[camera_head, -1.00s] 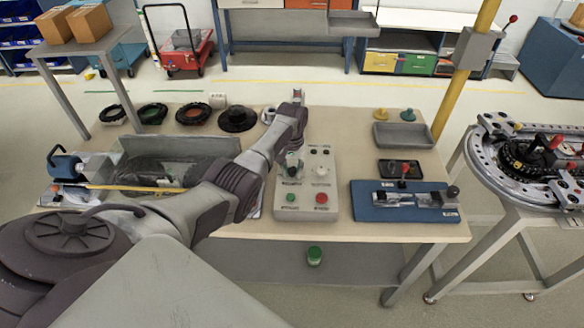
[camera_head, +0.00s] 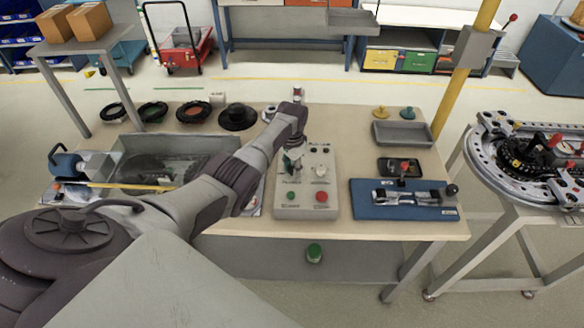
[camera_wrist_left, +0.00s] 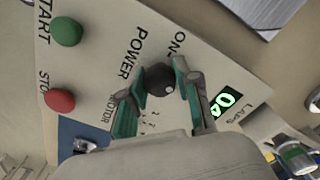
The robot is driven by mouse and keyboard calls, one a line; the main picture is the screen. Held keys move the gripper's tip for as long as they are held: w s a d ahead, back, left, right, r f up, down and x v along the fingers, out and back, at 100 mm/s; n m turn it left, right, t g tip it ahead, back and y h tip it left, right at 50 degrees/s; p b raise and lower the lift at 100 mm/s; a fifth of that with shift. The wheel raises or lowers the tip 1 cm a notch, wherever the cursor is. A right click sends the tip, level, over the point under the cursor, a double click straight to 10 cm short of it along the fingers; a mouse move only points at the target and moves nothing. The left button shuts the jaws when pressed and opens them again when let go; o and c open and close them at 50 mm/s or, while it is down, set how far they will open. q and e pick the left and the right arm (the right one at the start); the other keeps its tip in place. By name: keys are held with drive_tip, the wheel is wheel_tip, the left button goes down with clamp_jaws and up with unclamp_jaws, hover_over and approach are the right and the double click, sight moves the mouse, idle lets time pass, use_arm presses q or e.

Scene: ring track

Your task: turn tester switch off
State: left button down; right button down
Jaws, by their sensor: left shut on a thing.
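The tester (camera_head: 305,211) is a pale grey box at the front middle of the workbench. It has a green START button (camera_wrist_left: 66,31), a red STOP button (camera_wrist_left: 60,100) and a lit green LAPS display (camera_wrist_left: 226,102). The switch (camera_wrist_left: 160,78) is a dark round knob beside the words POWER and ON in the left wrist view. My left gripper (camera_wrist_left: 158,92) has its green-padded fingers on both sides of this knob and is shut on it. In the head view the gripper (camera_head: 291,162) partly hides the knob. My right gripper is not in view.
A white knob (camera_head: 320,171) sits right of the gripper on the tester. A blue fixture (camera_head: 380,212) stands to the right, and a grey open bin (camera_head: 225,143) to the left. A ring track (camera_head: 486,158) is on a separate stand at far right.

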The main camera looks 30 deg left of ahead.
sight(292, 167)
use_arm(q)
drive_tip(key=shift+w, duration=0.1)
idle(0.4)
drive_tip(key=c, duration=0.8)
unclamp_jaws()
drive_tip(key=shift+r, duration=0.1)
wheel_tip(292, 167, up, 12)
